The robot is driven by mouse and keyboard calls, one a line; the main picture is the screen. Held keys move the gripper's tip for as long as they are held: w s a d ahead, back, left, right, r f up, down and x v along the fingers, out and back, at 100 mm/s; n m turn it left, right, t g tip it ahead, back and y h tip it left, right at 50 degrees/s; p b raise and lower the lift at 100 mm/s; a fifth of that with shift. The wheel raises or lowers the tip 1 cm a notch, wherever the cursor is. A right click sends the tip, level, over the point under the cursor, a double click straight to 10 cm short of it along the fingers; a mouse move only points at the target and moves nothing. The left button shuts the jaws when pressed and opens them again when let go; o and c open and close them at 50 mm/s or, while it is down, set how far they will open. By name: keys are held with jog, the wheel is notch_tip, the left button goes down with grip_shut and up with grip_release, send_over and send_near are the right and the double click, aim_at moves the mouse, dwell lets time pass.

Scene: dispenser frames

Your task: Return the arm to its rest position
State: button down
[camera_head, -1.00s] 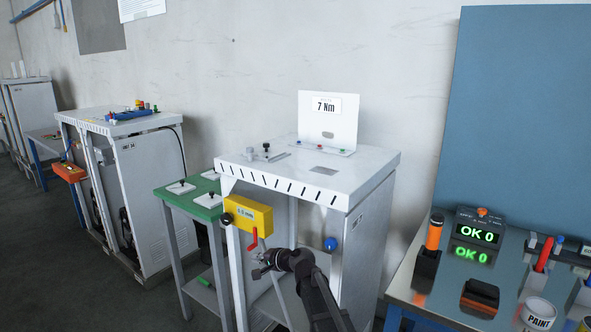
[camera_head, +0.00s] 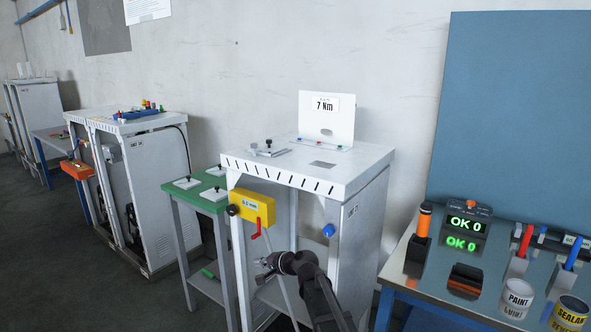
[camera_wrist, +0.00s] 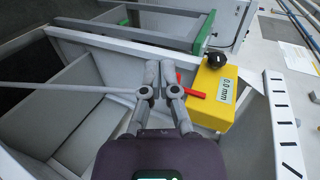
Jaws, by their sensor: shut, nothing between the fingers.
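My gripper (camera_head: 262,268) is at the end of my dark arm, low in front of the white dispenser frame (camera_head: 330,172). It also shows in the wrist view (camera_wrist: 160,75), its two fingers together with nothing between them. A yellow box (camera_head: 252,207) with a black knob (camera_head: 233,210) and a red lever (camera_head: 262,229) is mounted on the frame's front, above my gripper. In the wrist view the box (camera_wrist: 213,95) reads 0.0 mm, and the red lever (camera_wrist: 188,91) lies just right of the fingers. I cannot tell whether they touch.
A green-topped table (camera_head: 205,190) stands left of the frame. A workbench (camera_head: 398,283) with an "OK 0" display (camera_head: 466,226) and cans stands at the right. Inside the frame, a thin grey rod (camera_wrist: 65,88) runs left of the fingers.

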jog(key=s+d+n+g+h+p, duration=0.6)
jog(key=s+d+h+p, duration=0.4)
jog(key=s+d, duration=1.5)
jog(key=d+g, duration=0.1)
jog(key=d, duration=0.2)
jog(key=shift+s+f+g+h, duration=0.15)
jog(key=shift+s+g+h, duration=0.15)
jog(key=shift+h, duration=0.1)
